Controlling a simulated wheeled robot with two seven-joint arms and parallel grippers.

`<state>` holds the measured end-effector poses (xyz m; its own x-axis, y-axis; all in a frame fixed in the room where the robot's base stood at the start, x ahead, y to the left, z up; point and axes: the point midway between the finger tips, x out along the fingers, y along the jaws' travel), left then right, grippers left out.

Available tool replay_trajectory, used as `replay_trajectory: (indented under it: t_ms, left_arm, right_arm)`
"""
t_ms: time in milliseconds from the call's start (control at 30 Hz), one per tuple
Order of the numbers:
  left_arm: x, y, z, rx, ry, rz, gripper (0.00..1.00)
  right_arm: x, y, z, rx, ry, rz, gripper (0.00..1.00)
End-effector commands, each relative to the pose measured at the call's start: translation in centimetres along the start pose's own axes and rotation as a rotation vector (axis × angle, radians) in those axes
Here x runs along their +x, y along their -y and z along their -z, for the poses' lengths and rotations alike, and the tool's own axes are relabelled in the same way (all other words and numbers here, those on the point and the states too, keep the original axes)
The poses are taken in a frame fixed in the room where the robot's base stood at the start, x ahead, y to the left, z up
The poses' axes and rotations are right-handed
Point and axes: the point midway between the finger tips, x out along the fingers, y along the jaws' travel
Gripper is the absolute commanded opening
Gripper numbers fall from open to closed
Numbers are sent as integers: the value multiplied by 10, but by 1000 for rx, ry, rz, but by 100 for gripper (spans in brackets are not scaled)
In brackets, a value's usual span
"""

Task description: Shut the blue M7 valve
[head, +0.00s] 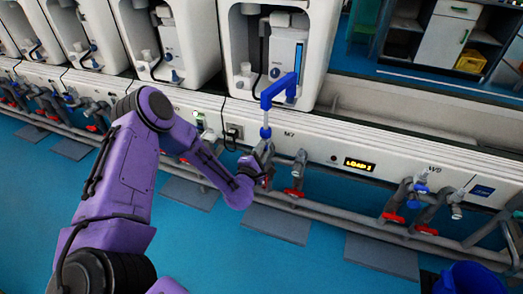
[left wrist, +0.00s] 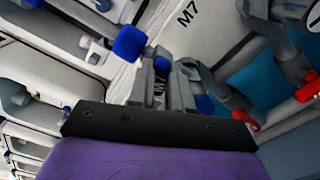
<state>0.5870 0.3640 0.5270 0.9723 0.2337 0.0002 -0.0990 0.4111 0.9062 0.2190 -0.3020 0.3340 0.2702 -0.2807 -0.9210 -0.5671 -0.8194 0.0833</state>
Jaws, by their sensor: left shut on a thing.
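The M7 label (head: 289,134) is on the white front panel of the test line and shows large in the left wrist view (left wrist: 187,14). My left gripper (head: 263,151) is at the pipe fittings just left of and below this label. Its fingers (left wrist: 165,82) are shut on the blue M7 valve, which the fingers mostly hide; a blue part (left wrist: 204,104) shows beside them. A blue knob-like end (left wrist: 130,43) shows beyond the fingertips. The exact angle of the valve handle is hidden. My right gripper is not in view.
A red valve handle (head: 293,192) is right of my gripper, with more red handles (head: 393,217) farther right. A lit display (head: 359,165) reads LOAD 1. A blue bucket (head: 470,281) stands at the lower right.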

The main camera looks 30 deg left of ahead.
Motion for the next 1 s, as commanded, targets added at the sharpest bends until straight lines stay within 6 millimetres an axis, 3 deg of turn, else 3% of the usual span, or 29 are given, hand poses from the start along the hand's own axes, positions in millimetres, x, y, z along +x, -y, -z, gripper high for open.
replay_trajectory:
  t_ms: [500,1000]
  left_arm:
    - [0,2,-1,367,2,1,0]
    - [0,2,0,454,1,1,0]
  right_arm:
    - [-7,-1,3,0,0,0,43]
    - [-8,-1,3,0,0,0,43]
